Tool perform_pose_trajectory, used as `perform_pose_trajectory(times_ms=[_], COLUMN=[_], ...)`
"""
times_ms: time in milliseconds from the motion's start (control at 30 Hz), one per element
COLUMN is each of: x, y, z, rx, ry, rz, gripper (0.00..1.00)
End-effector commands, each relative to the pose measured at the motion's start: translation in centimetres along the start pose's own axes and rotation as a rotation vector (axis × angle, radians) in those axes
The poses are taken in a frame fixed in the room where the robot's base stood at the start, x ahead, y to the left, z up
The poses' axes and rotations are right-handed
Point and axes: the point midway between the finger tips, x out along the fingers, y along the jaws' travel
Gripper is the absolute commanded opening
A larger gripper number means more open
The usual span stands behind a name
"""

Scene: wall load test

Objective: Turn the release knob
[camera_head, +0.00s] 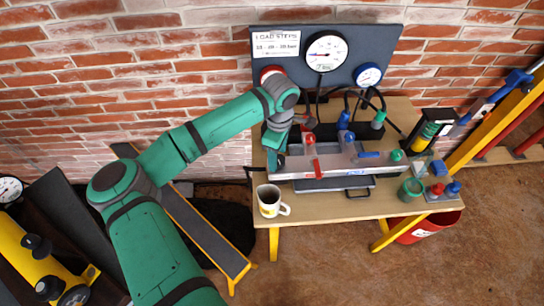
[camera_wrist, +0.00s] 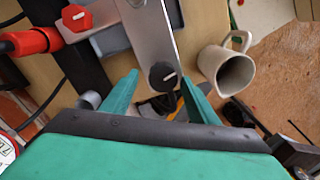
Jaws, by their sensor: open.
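A round black knob (camera_wrist: 162,76) with a white pointer line sits near the end of a grey metal panel (camera_wrist: 152,30); it looks like the release knob, though I can read no label. My gripper (camera_wrist: 160,92) is open, with one teal finger on each side of the knob in the wrist view. I see no contact, and I cannot tell how far above the panel the fingertips are. In the head view my gripper (camera_head: 277,158) is at the left end of the panel (camera_head: 335,163), and my arm hides the knob there.
A red knob (camera_wrist: 77,17) is further along the panel. A white mug (camera_wrist: 227,67) stands close beside the gripper, also in the head view (camera_head: 269,201). Gauges (camera_head: 326,51) and hoses are behind on a dark board. A green cup (camera_head: 411,189) stands at the right.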

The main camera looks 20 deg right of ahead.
Motion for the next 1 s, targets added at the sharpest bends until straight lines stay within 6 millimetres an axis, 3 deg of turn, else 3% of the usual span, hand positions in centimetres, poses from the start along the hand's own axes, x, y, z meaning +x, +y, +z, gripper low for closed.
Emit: perform_pose_trajectory(times_ms=[533,733,1000], x=[-9.0,-10.2,-10.3], y=[0.1,0.1,0.1], z=[-1.1,-1.1,-0.9], rx=[-0.014,-0.013,-0.011], ry=[0.003,0.001,0.001], rz=[0.004,0.004,0.003], gripper=[0.54,0.54,0.54])
